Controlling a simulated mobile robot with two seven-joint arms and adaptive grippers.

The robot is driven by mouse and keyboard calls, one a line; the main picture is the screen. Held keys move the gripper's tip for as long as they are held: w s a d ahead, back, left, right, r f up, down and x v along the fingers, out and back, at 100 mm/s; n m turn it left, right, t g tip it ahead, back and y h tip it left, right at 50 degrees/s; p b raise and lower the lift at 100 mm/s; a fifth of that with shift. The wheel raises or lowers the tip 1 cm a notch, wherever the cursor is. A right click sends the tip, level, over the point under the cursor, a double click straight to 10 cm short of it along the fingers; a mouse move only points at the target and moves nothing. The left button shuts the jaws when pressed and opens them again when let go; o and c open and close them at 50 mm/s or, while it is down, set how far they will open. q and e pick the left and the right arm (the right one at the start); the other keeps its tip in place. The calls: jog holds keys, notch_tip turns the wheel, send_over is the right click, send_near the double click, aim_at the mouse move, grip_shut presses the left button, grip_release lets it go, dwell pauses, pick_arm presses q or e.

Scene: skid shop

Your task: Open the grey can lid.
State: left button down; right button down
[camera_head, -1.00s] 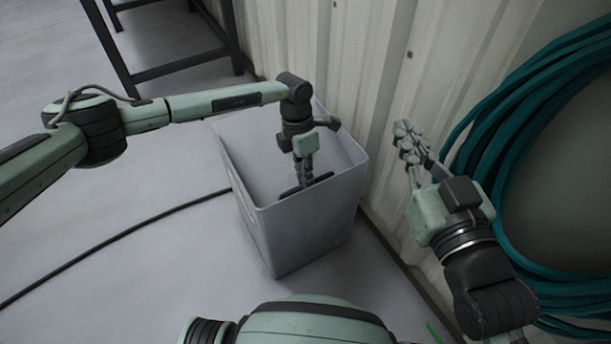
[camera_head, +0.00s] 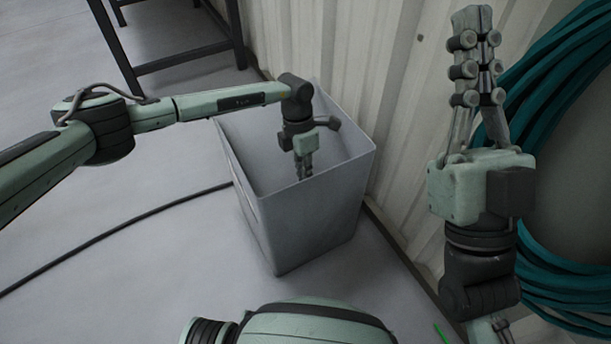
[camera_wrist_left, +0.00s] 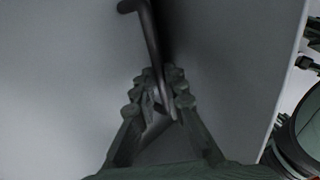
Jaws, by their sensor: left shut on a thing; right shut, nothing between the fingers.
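An open grey bin (camera_head: 312,235) stands on the floor against the wall. No lid shows on it, and a separate grey can cannot be made out. My left gripper (camera_head: 303,172) reaches down inside the bin, its fingertips partly hidden by the front wall. In the left wrist view, my left gripper (camera_wrist_left: 157,85) is shut on a dark bent rod (camera_wrist_left: 151,35) with a hooked end. The rod runs up and away from the fingers; what it belongs to is unclear. My right gripper (camera_head: 476,22) is shut and empty, pointing up, right of the bin.
A corrugated wall (camera_head: 405,120) runs close behind and right of the bin. Coiled teal hose (camera_head: 565,130) hangs behind my right arm. A black cable (camera_head: 120,236) lies on the floor left of the bin. A dark metal frame (camera_head: 180,63) stands behind.

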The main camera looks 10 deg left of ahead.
pick_arm(q)
jog(key=shift+s+d+f, duration=0.25)
jog(key=shift+s+d, duration=0.05)
jog(key=shift+s, duration=0.15)
jog(key=shift+s+d+f, duration=0.2)
jog(key=shift+s+d, duration=0.1)
jog(key=shift+s, duration=0.15)
jog(key=c, duration=1.6)
grip_release()
jog(key=shift+w, duration=0.1)
jog(key=shift+w+a+r, duration=0.15)
jog(key=shift+w+r, duration=0.1)
jog(key=shift+w, duration=0.05)
jog(key=r, duration=0.4)
jog(key=w+a+r, duration=0.1)
jog(key=r, duration=0.2)
jog(key=w+r, duration=0.1)
jog(key=r, duration=0.3)
jog(key=shift+a+r, duration=0.2)
jog(key=shift+r, duration=0.1)
